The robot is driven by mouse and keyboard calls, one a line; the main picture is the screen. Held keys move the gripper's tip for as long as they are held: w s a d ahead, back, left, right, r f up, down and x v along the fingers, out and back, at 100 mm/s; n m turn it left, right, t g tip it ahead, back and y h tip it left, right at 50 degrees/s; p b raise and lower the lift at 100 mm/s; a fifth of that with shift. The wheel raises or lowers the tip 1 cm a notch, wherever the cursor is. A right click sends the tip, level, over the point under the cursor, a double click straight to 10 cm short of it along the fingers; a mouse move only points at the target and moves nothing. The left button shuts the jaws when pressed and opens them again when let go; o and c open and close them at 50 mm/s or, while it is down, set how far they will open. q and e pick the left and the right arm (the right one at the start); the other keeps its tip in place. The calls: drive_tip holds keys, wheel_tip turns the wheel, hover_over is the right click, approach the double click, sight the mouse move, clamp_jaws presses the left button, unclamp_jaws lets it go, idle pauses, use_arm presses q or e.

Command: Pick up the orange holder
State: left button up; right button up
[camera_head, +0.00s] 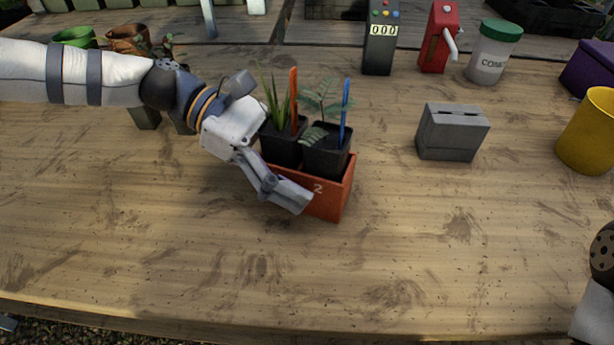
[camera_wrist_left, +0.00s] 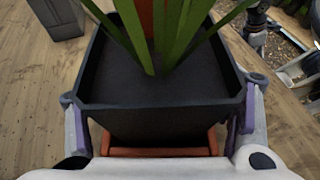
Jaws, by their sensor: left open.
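The orange holder (camera_head: 335,194), marked "2", stands on the wooden table and holds two black pots (camera_head: 327,155) with green plants. An orange stake (camera_head: 293,100) and a blue stake (camera_head: 345,105) stand in the pots. My left gripper (camera_head: 275,178) is open at the holder's left end; one finger lies along its front side and the other is hidden behind. In the left wrist view, the fingers flank a black pot (camera_wrist_left: 160,85), with an orange strip of the holder (camera_wrist_left: 165,152) below it. I cannot tell whether the fingers touch. My right gripper is out of view.
A grey slotted block (camera_head: 450,135) stands right of the holder, with a yellow cup (camera_head: 590,135) farther right. A dark meter (camera_head: 380,45), a red dispenser (camera_head: 437,40) and a green-lidded jar (camera_head: 492,55) stand behind. The table's front is clear.

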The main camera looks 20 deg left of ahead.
use_arm(q)
drive_tip(key=shift+r, duration=0.1)
drive_tip(key=c, duration=1.2)
